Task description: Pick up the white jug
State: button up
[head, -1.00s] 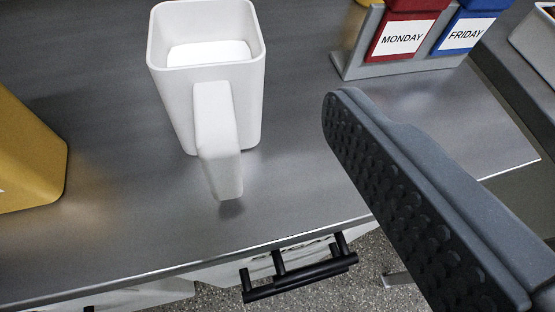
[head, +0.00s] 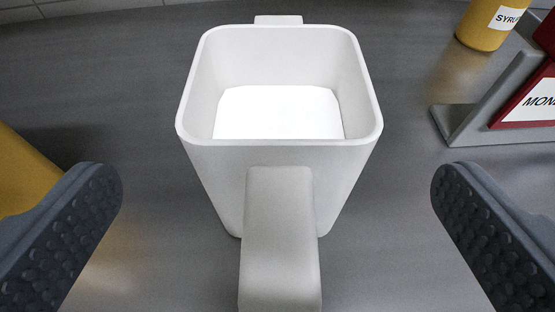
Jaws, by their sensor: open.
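The white jug (head: 220,180) stands upright in the middle of the head view, with a square open top and a bright white surface inside. Its handle (head: 280,240) points toward me, and a small spout shows at the far rim. My gripper (head: 277,195) is open, with one dark studded finger at the left and one at the right. The jug's handle lies between the fingers, with a wide gap on both sides. Neither finger touches the jug in this view.
A yellow container (head: 22,175) stands at the left, partly behind the left finger. A grey rack (head: 470,122) with a red labelled item (head: 530,105) is at the right. A yellow syrup container (head: 487,25) stands at the back right. The grey counter (head: 130,110) around the jug is clear.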

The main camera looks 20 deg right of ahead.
aim_at(277, 154)
jog(key=shift+x, duration=2.7)
jog(key=c, duration=1.7)
